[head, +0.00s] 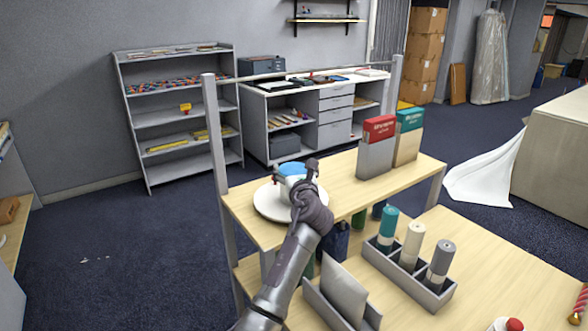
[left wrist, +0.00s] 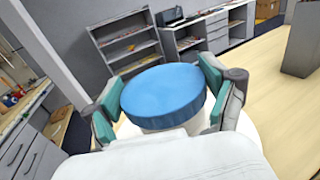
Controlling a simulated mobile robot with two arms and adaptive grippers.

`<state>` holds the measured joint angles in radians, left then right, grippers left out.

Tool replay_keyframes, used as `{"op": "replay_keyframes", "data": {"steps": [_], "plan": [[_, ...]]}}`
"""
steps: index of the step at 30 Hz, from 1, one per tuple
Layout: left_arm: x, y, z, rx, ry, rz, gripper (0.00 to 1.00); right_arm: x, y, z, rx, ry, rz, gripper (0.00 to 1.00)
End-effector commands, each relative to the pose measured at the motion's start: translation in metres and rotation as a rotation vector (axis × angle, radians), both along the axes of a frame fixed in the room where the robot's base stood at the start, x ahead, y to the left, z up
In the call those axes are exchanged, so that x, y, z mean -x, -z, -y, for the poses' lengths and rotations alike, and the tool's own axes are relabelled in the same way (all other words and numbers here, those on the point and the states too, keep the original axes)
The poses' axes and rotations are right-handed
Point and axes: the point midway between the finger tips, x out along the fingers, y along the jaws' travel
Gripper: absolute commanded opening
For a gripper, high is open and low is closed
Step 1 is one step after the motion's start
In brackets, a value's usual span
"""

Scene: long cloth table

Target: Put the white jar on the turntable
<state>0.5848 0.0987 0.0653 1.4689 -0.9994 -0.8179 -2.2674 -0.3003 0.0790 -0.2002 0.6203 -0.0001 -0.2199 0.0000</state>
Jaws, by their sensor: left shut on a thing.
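The white jar with a blue lid (head: 291,168) is at the left end of the raised wooden shelf, over the round white turntable (head: 266,207). My left gripper (head: 298,182) is shut on the jar and partly covers its body. In the left wrist view the blue lid (left wrist: 163,92) sits between the two teal-padded fingers of the gripper (left wrist: 165,100). The jar looks upright. Part of the turntable's white disc (left wrist: 248,128) shows behind the right finger. I cannot tell whether the jar's base touches it. My right gripper is not in view.
A red-topped box (head: 377,148) and a green-topped box (head: 407,138) stand on the shelf's right part. Metal posts (head: 215,135) rise at its ends. The shelf between turntable and boxes is clear.

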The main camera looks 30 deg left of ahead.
Motion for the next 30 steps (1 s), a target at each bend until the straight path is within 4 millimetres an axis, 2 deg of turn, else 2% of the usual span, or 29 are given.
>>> {"op": "replay_keyframes", "data": {"steps": [1, 2, 4, 17, 20, 30], "plan": [[0.000, 0.002, 0.000, -0.001, 0.000, -0.001, 0.31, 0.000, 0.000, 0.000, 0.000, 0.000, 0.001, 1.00], [0.000, 0.002, 0.000, -0.001, 0.000, -0.001, 0.89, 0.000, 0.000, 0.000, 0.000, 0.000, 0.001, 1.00], [0.000, 0.002, 0.000, 0.000, 0.000, -0.001, 1.00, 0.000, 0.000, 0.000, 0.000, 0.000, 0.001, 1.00], [0.002, -0.001, 0.002, 0.001, 0.001, -0.001, 1.00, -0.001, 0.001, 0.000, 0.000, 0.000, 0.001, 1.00], [0.011, 0.000, 0.012, 0.000, 0.002, 0.000, 1.00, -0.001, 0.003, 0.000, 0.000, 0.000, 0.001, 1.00], [0.063, 0.000, 0.062, 0.000, 0.002, 0.000, 1.00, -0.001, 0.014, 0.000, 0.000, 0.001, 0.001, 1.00]]}}
